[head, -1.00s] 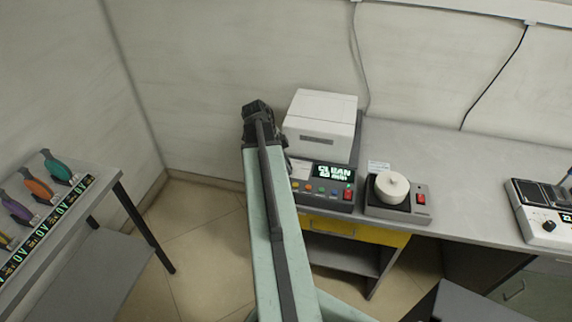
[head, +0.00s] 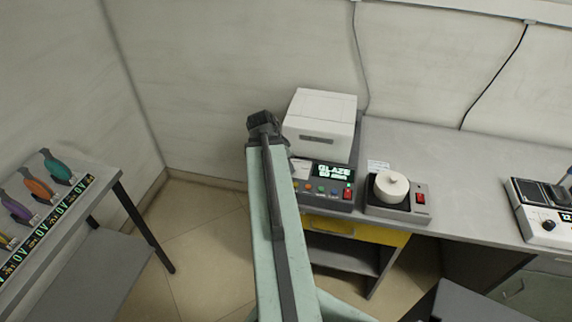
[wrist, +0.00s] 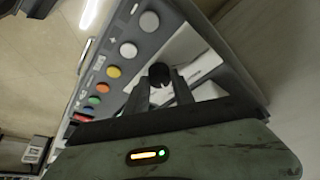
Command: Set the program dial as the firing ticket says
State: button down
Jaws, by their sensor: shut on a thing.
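My gripper (wrist: 160,88) is shut on a black round dial (wrist: 159,72) on the grey control panel, seen in the wrist view. In the head view my arm covers the dial and fingers. The panel's lit display (head: 334,173) reads GLAZE, with a smaller line below that looks like 50 min. The panel stands in front of a white kiln box (head: 320,122). A small white card (head: 378,165) stands on the bench to the right; its print is too small to read, and I cannot tell whether it is the firing ticket.
A row of coloured buttons (wrist: 114,72) runs beside the dial. A unit with a white round pot (head: 391,185) and a red switch stands right of the panel. Another device (head: 540,212) is at the far right. A left table (head: 75,180) holds coloured-handled tools.

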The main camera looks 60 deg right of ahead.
jog(key=shift+n, duration=0.3)
jog(key=c, duration=1.1)
grip_release()
